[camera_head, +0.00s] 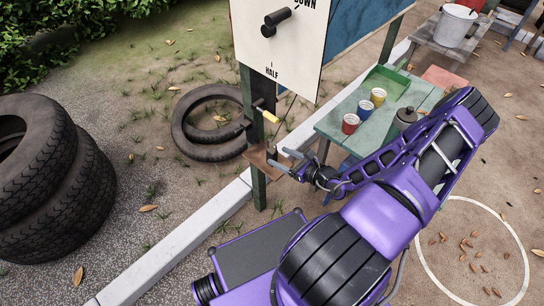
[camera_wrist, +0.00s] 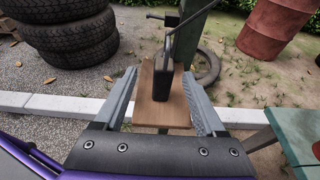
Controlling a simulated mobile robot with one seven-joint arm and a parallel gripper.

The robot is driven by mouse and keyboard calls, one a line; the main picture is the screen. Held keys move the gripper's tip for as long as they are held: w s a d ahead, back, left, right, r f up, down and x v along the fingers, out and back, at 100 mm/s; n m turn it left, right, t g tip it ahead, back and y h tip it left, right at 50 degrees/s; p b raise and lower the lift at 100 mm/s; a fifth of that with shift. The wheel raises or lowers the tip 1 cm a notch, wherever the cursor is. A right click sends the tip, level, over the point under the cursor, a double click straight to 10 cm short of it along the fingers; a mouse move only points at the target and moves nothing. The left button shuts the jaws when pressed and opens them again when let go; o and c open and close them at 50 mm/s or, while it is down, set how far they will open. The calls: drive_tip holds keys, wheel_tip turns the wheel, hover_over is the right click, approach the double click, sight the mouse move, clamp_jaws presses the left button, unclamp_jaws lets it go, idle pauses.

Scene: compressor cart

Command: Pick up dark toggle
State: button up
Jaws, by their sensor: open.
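A small dark block with a thin grey rod rising from it, seemingly the dark toggle (camera_wrist: 162,86), stands upright on a small brown wooden shelf (camera_wrist: 178,112). In the head view the shelf (camera_head: 256,160) is fixed to a dark green post, and the toggle is too small to make out clearly. My gripper (camera_wrist: 159,72) is open, with one finger on each side of the toggle and shelf in the wrist view. It holds nothing. In the head view my gripper (camera_head: 283,161) is at the shelf's right side. Contact with the toggle cannot be told.
A white sign (camera_head: 296,52) with a dark lever (camera_head: 278,19) is above the shelf. A crank with a yellow handle (camera_head: 270,116) juts from the post. A green table (camera_head: 349,112) with several cans stands right. Stacked tyres (camera_head: 50,175) stand left; a kerb (camera_head: 175,250) runs below.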

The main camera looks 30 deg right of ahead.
sight(274, 154)
drive_tip(key=x, duration=0.3)
drive_tip(key=shift+d+b+x, duration=0.15)
drive_tip(key=shift+b+x, duration=0.05)
drive_tip(key=shift+x, duration=1.15)
drive_tip(key=shift+d+b+x, duration=0.1)
drive_tip(key=shift+b+x, duration=0.1)
drive_tip(key=shift+x, duration=1.15)
drive_tip(key=shift+r, duration=0.1)
clamp_jaws()
